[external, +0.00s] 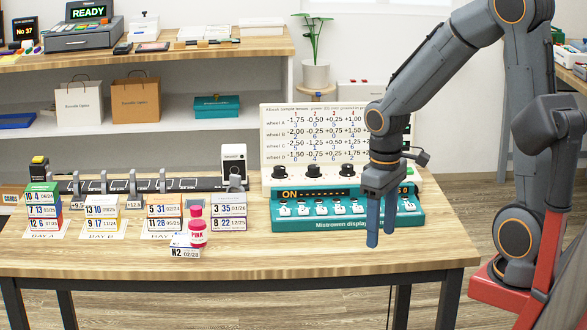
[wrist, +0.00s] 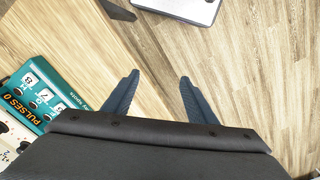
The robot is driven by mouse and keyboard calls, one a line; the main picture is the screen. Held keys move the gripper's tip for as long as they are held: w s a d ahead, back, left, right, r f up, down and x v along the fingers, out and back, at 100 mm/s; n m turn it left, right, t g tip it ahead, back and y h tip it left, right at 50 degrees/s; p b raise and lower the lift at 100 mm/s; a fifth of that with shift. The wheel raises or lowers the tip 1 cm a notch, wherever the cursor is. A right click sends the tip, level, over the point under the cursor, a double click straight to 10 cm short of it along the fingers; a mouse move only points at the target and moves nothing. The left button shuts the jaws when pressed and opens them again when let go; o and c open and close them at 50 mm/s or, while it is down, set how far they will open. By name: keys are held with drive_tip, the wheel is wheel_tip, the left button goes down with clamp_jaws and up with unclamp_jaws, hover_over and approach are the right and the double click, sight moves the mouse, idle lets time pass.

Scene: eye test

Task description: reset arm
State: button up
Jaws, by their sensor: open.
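My gripper (external: 380,240) hangs with its two blue fingers pointing down, over the right part of the wooden table, in front of the teal device's right end. In the wrist view my gripper (wrist: 158,85) is open, with nothing between the fingers. Below it there are the table edge and the wood floor. My arm reaches in from the right side of the external view, bent at the elbow, and hides part of the device.
The table (external: 330,255) holds a teal switch device (external: 300,222) with a chart board (external: 320,130), several stacked labelled boxes (external: 165,210), a pink bottle (external: 197,232) and a white device (external: 234,162). A shelf (external: 225,62) stands behind. The table's front right is clear.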

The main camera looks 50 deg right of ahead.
drive_tip(key=s+f+m, duration=0.2)
drive_tip(key=s+m, duration=0.1)
drive_tip(key=s, duration=0.4)
drive_tip(key=a+p, duration=0.1)
drive_tip(key=a+r+n+p, duration=0.1)
drive_tip(key=a+p, duration=0.1)
drive_tip(key=shift+s+a+r+n, duration=0.1)
drive_tip(key=shift+a+r+n, duration=0.05)
drive_tip(key=shift+r+n, duration=0.25)
drive_tip(key=shift+o, duration=0.5)
drive_tip(key=n+t+y+p, duration=0.35)
drive_tip(key=n+p, duration=0.45)
drive_tip(key=n, duration=0.3)
approach(201, 214)
drive_tip(key=w+d+x, duration=0.1)
drive_tip(key=x, duration=0.5)
drive_tip(key=shift+g, duration=0.45)
drive_tip(key=shift+p+x, duration=1.5)
drive_tip(key=shift+x, duration=2.25)
